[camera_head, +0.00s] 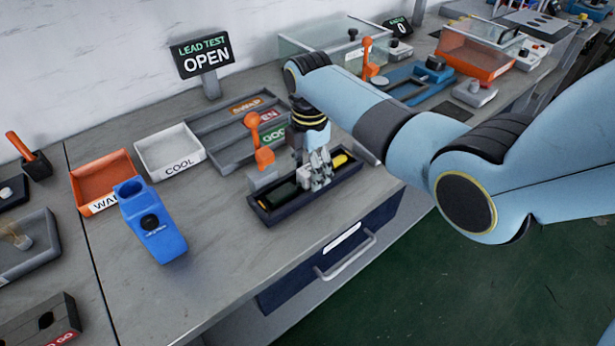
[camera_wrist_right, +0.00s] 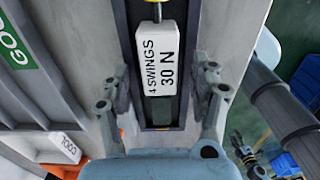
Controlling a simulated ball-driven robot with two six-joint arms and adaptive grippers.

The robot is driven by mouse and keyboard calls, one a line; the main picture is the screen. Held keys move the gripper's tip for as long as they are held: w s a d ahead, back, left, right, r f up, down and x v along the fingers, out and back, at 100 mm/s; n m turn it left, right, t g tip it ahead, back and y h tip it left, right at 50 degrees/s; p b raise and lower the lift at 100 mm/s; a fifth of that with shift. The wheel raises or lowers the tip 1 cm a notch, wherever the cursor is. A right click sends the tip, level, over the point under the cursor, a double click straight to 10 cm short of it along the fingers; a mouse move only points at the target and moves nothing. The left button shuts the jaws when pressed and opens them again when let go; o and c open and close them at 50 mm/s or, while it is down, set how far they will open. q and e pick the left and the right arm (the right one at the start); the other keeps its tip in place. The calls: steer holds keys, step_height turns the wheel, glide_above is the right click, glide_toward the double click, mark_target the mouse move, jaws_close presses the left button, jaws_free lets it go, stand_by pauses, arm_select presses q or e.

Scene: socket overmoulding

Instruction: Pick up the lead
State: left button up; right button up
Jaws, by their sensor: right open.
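My right gripper (camera_head: 318,182) points down over a long dark tray (camera_head: 262,219) at the bench's front edge. In the right wrist view its fingers (camera_wrist_right: 162,80) are open, one on each side of a white block (camera_wrist_right: 166,62) marked "4 SWINGS 30 N". The block lies along the dark channel, with brassy metal at its upper end and a dark piece (camera_wrist_right: 164,110) below. In the head view a dark green part (camera_head: 282,194) and a yellow part (camera_head: 340,160) show in the tray. I cannot make out a separate lead for certain.
An orange-handled clamp (camera_head: 261,155) stands close behind the tray. A "LEAD TEST OPEN" display (camera_head: 203,55), a white COOL bin (camera_head: 170,151), an orange bin (camera_head: 105,180) and a blue device (camera_head: 152,222) are to the left. Bare bench lies in front of the blue device.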

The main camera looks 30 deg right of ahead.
jaws_close()
stand_by(0.4)
